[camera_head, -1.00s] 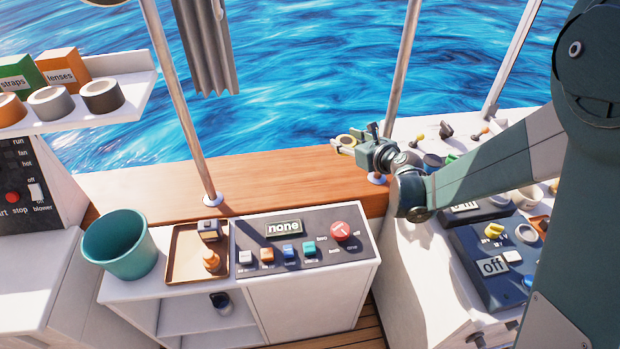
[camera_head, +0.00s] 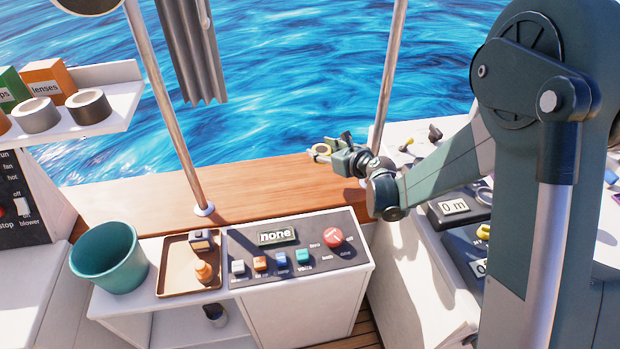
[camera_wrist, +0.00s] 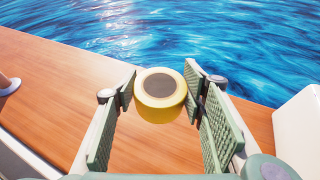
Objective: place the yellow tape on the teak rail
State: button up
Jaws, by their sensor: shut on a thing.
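The yellow tape (camera_wrist: 160,97) is a yellow roll with a dark round centre, held between the two fingers of my gripper (camera_wrist: 160,92) in the wrist view. In the head view the tape (camera_head: 320,152) shows small at the tip of my gripper (camera_head: 328,151), which is shut on it. The teak rail (camera_head: 253,188) is a long flat brown wooden ledge along the water side. The tape appears over the right part of the rail. The wrist view also shows the rail (camera_wrist: 60,90) behind and below the tape; the height of the gap is hard to tell.
A metal post (camera_head: 170,115) stands on the rail at left, and another (camera_head: 388,80) is close to my gripper at right. A teal bucket (camera_head: 110,267), a brown tray (camera_head: 180,275) and a switch panel (camera_head: 345,262) are in front. The rail between the posts is clear.

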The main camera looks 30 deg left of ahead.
jog(key=b, duration=0.1)
send_over(321, 177)
jog(key=shift+f, duration=2.85)
jog(key=shift+f+b, duration=0.8)
jog(key=shift+f, duration=1.1)
jog(key=shift+f, duration=0.15)
jog(key=o, duration=0.9)
jog(key=shift+s+r, duration=0.1)
jog(key=shift+r, duration=0.15)
jog(key=p+v, duration=0.2)
jog(key=v, duration=1)
